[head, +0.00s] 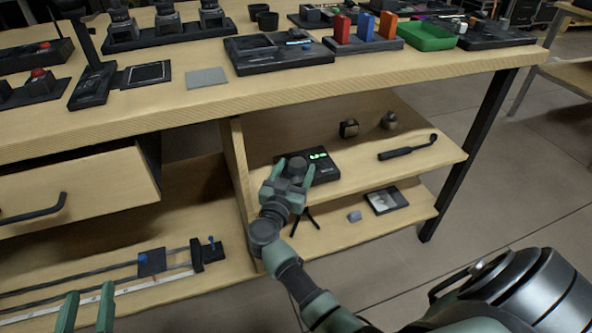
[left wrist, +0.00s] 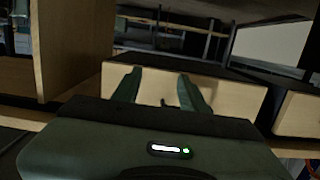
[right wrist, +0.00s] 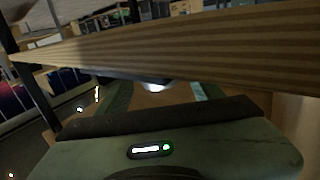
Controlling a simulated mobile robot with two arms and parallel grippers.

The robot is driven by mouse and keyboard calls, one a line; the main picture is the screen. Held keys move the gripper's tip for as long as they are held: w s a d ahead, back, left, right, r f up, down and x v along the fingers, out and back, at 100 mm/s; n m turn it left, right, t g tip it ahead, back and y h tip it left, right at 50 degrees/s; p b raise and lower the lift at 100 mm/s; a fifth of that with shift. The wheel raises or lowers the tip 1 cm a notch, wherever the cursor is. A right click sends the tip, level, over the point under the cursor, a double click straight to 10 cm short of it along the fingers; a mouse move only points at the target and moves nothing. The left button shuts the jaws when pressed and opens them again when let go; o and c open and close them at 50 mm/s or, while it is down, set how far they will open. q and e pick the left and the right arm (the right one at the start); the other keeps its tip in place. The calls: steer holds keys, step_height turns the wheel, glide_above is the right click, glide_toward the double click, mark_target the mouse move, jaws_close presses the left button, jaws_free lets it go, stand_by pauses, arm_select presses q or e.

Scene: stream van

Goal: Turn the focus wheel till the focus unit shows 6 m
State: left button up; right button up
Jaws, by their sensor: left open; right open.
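The focus unit (head: 326,165) is a dark box on the upper shelf under the bench, with a lit green display (head: 318,153). Its digits are too small to read surely. The focus wheel (head: 297,164) is a dark round knob at the unit's left part. My right gripper (head: 292,172) is open, its fingers on either side of the wheel in the head view; I cannot tell whether they touch it. The right wrist view shows the open fingers under the bench edge, the wheel unclear. My left gripper (head: 87,300) is open and empty at lower left.
The bench top (head: 205,97) overhangs the shelf. An open drawer (head: 80,190) is at left. A black handled tool (head: 408,148) lies right of the unit. A small tripod (head: 306,218) and a framed plate (head: 386,200) are on the lower shelf. A slider rail (head: 110,275) lies lower left.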

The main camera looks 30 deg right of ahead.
arm_select(q)
steer(key=shift+w+d+r+t, duration=0.15)
steer(key=shift+r+t, duration=0.25)
steer(key=shift+r, duration=0.35)
arm_select(e)
steer(key=shift+w+d, duration=0.35)
steer(key=c, duration=1.4)
steer(key=shift+o, duration=0.2)
steer(key=shift+m+g+h+p, duration=0.45)
steer(key=shift+m+g+h, duration=0.2)
steer(key=shift+g, duration=0.25)
arm_select(q)
steer(key=f+g, duration=0.1)
steer(key=f, duration=0.2)
steer(key=s+a+f+g, duration=0.1)
steer(key=shift+s+f+g+y, duration=0.1)
steer(key=shift+f+g+y, duration=0.05)
steer(key=shift+g+y, duration=0.15)
arm_select(e)
steer(key=o, duration=1.4)
steer(key=shift+c, duration=0.2)
